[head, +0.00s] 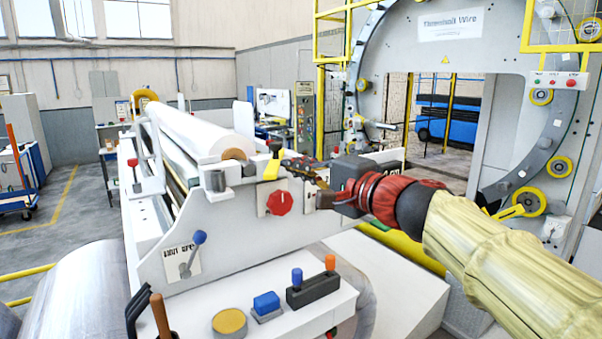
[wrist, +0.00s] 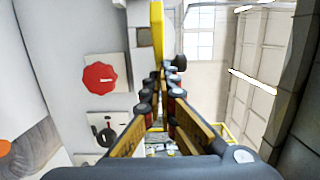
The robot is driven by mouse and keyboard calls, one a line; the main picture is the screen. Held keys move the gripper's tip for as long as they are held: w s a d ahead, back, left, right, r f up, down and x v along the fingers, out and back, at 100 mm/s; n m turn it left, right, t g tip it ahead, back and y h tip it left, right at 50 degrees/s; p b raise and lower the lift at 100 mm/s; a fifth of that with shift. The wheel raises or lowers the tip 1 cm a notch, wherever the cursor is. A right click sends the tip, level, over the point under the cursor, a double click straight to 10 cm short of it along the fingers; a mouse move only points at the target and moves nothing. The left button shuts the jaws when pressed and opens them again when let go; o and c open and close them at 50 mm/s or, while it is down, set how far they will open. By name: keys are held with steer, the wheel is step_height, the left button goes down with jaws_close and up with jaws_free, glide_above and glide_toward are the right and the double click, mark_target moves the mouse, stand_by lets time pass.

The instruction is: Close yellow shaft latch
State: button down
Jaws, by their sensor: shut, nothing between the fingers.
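The yellow shaft latch (head: 271,169) stands at the near end of the white roll, beside the roll's brown core. It has a black knob at its top. In the wrist view the yellow latch (wrist: 157,30) is a narrow upright bar just beyond the fingertips, with a dark knob to its right. My gripper (head: 287,165) reaches in from the right, with its fingertips close to the latch. In the wrist view my gripper (wrist: 164,74) has its fingertips together, with nothing held. I cannot tell whether the fingertips touch the latch.
A red dial (head: 279,203) sits on the white machine panel below the latch. A blue-knobbed lever (head: 196,245) is at lower left. The white roll (head: 187,130) extends away to the left. The big wrapping ring (head: 355,60) stands behind my arm. A shelf with buttons is in front.

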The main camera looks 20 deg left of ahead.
steer(key=a+b, duration=0.1)
steer(key=s+a+m+t+b, duration=0.1)
steer(key=a+h+b, duration=0.1)
steer(key=shift+s+a+f+t, duration=0.1)
steer(key=shift+s+f+t, duration=0.05)
steer(key=shift+s+t, duration=0.25)
steer(key=a+b, duration=0.2)
steer(key=a, duration=0.6)
steer(key=shift+a, duration=0.35)
